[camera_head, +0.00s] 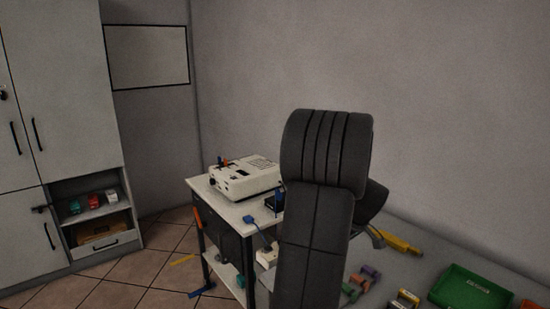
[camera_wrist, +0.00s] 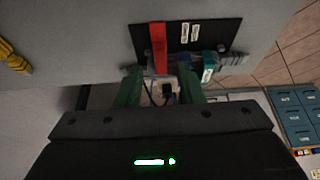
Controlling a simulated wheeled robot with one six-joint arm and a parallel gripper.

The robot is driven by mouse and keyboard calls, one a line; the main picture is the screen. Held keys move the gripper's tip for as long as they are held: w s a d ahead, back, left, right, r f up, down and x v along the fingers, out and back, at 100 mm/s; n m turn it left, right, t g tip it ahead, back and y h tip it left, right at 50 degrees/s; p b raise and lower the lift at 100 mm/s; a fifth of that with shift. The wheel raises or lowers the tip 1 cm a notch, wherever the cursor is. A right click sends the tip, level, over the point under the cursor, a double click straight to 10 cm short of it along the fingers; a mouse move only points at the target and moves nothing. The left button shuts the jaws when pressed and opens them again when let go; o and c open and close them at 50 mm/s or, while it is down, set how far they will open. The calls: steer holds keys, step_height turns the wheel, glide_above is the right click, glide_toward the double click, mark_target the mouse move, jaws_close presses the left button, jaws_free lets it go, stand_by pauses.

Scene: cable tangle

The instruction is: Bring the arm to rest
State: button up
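My arm rises dark in the middle of the camera_head view and hides part of the cart and table behind it. My gripper (camera_wrist: 160,82) shows in the wrist view as two green fingers standing apart, with nothing clearly held between them. A white block with a dark plug and cable (camera_wrist: 163,92) shows in the gap, seemingly beyond the fingers. A red strip (camera_wrist: 158,48) and a teal connector (camera_wrist: 208,66) lie over a black panel (camera_wrist: 185,36) just past the fingertips. In the camera_head view the fingers are largely hidden by my arm.
A cart (camera_head: 228,205) carries a white device (camera_head: 246,178) and a blue connector (camera_head: 249,219). The table at right holds a green tray (camera_head: 471,291), a yellow tool (camera_head: 398,243) and several small coloured pieces. A grey cabinet (camera_head: 62,95) stands at left, with tiled floor before it.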

steer(key=x, duration=0.3)
steer(key=shift+a, duration=0.1)
steer(key=m+p, duration=0.2)
steer(key=p, duration=0.1)
steer(key=shift+s+a+r+m+t+h, duration=0.1)
steer(key=shift+s+r+m+t+h, duration=0.05)
steer(key=shift+r+m+t+h, duration=0.2)
steer(key=m+h+p, duration=0.1)
steer(key=m+p, duration=0.1)
steer(key=p, duration=0.1)
steer(key=m+p, duration=0.2)
steer(key=p, duration=0.2)
steer(key=shift+a+h+p, duration=0.15)
steer(key=shift+h+p, duration=0.15)
steer(key=shift+h, duration=0.05)
steer(key=shift+f+m+h+p, duration=0.1)
steer(key=shift+m+h+p, duration=0.2)
steer(key=shift+m+p, duration=0.6)
steer(key=shift+a+f+m+p, duration=0.1)
steer(key=shift+f+m+p, duration=0.05)
steer(key=shift+m+p, duration=0.3)
steer(key=shift+m+h, duration=0.4)
steer(key=shift+m, duration=0.1)
steer(key=shift+v, duration=1.55)
steer(key=shift+s+a, duration=0.1)
